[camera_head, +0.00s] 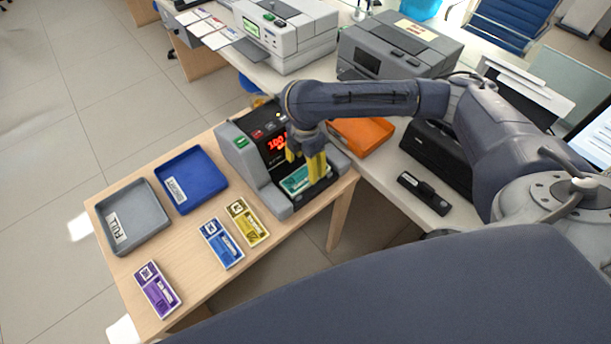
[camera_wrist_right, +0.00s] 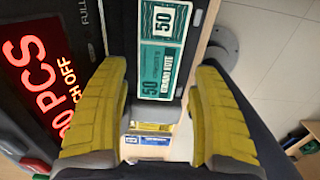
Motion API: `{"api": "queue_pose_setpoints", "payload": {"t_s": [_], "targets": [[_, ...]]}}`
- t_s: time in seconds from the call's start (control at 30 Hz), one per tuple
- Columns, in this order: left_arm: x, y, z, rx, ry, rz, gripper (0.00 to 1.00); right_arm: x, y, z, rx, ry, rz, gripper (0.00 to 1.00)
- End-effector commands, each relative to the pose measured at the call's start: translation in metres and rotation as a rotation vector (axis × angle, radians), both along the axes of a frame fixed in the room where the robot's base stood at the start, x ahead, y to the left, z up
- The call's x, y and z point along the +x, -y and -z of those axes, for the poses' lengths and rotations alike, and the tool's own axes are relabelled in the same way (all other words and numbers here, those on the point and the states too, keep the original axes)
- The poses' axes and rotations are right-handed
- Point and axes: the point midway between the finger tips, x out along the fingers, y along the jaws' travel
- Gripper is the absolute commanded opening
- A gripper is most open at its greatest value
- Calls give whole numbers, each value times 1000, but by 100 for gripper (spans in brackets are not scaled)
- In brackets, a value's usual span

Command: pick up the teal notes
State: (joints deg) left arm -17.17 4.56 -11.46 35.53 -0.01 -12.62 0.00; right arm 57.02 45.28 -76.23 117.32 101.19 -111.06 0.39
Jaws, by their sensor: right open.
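The teal notes (camera_head: 294,182) lie as a banded bundle marked 50 in the front pocket of the counting machine (camera_head: 240,148). In the right wrist view the teal notes (camera_wrist_right: 158,75) show between and beyond the fingers. My right gripper (camera_head: 305,166) has yellow finger pads and hangs over the front of the machine, just above the notes. In the right wrist view my right gripper (camera_wrist_right: 162,70) is open, its fingers apart and nothing held. The fingers hide part of the notes in the head view. My left gripper is not in view.
On the wooden table (camera_head: 185,285) are a grey tray (camera_head: 128,247), a blue tray (camera_head: 218,182), and yellow (camera_head: 247,222), blue (camera_head: 222,243) and purple (camera_head: 158,289) note bundles. An orange tray (camera_head: 365,136) and a black device (camera_head: 424,192) sit on the counter behind.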

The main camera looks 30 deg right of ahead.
Motion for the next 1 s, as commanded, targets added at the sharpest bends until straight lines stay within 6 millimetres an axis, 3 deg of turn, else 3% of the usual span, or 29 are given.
{"api": "queue_pose_setpoints", "payload": {"t_s": [0.17, 0.6, 1.0], "targets": [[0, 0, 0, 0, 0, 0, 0, 0, 0, 6, 0, 0, 0, 65], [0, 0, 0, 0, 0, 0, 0, 1, 1, 49, 0, -1, -1, 65], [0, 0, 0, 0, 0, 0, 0, 1, 1, 53, 0, 0, -1, 66]]}}
